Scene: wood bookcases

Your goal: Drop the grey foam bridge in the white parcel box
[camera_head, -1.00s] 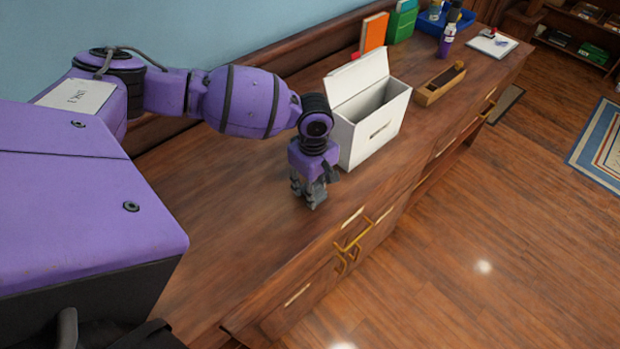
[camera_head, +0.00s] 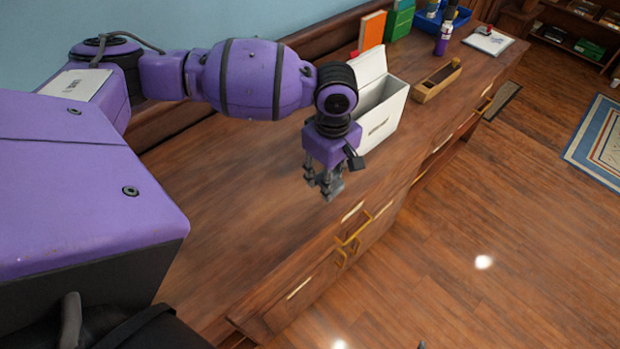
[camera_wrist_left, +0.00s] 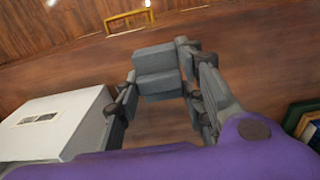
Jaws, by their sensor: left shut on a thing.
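The grey foam bridge (camera_wrist_left: 157,72) is between the fingers of my left gripper (camera_wrist_left: 162,92) in the left wrist view. The gripper is shut on it. In the head view my left gripper (camera_head: 325,184) points down over the wooden counter, in front and to the left of the white parcel box (camera_head: 386,121). The bridge is hard to make out between the fingers there. The box stands upright with its lid raised at the back, partly hidden by my wrist. Its side also shows in the left wrist view (camera_wrist_left: 62,128). My right gripper is not in view.
Beyond the box on the counter (camera_head: 235,190) are a wooden tray (camera_head: 425,91), an orange book (camera_head: 372,30), a green book (camera_head: 399,22), a purple bottle (camera_head: 443,40), a blue bin (camera_head: 428,19) and a clipboard (camera_head: 488,41). The counter left of the gripper is clear.

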